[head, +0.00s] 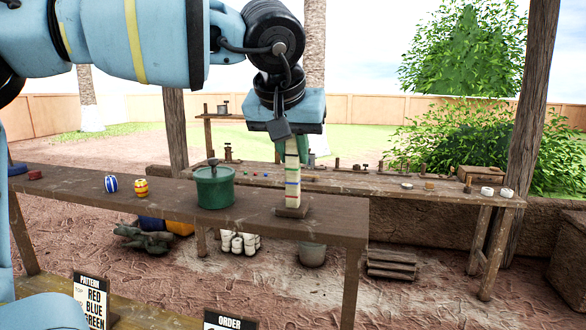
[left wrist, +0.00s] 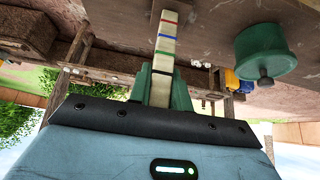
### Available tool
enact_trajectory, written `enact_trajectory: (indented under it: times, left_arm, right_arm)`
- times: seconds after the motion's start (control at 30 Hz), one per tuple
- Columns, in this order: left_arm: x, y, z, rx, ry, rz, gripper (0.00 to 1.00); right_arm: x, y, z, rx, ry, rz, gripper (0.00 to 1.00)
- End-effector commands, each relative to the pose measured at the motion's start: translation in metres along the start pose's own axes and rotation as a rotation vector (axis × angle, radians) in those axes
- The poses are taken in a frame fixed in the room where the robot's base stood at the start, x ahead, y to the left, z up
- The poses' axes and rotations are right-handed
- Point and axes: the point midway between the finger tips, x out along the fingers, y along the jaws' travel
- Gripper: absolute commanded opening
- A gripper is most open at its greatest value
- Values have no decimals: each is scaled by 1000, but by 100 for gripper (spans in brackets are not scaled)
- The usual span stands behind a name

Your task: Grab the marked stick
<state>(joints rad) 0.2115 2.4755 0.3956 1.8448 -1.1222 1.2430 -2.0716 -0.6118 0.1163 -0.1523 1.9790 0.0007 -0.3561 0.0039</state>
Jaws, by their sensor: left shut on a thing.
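The marked stick (head: 292,178) is pale with coloured bands and stands upright on a small wooden base (head: 292,211) near the right end of the wooden table. In the left wrist view the stick (left wrist: 165,50) shows red, blue, green and black bands, running from between the green fingers toward the table. My left gripper (head: 293,148) comes from above and is shut on the stick's upper part; in the left wrist view its fingers (left wrist: 163,88) flank the stick. The stick's lower end appears to be at the base. My right gripper is not in view.
A green lidded pot (head: 215,187) stands left of the stick on the table (head: 335,221). A long bench (head: 345,182) with small items is behind. Signs (head: 92,303) stand in front.

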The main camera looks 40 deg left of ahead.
Motion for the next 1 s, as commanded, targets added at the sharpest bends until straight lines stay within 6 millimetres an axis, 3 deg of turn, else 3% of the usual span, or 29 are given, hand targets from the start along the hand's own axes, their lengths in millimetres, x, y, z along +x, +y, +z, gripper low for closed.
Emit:
enact_trajectory:
  times: [0.27,0.5,0.77,1.0]
  left_arm:
    - [-10,0,-7,-2,1,0,0]
    - [-32,-1,-17,0,0,1,0]
    - [-58,-14,17,1,2,3,0]
    - [-93,-32,61,2,3,4,0]
  right_arm:
    - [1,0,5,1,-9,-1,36]
    - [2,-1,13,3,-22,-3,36]
    - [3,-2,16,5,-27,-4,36]
    - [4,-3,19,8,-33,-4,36]
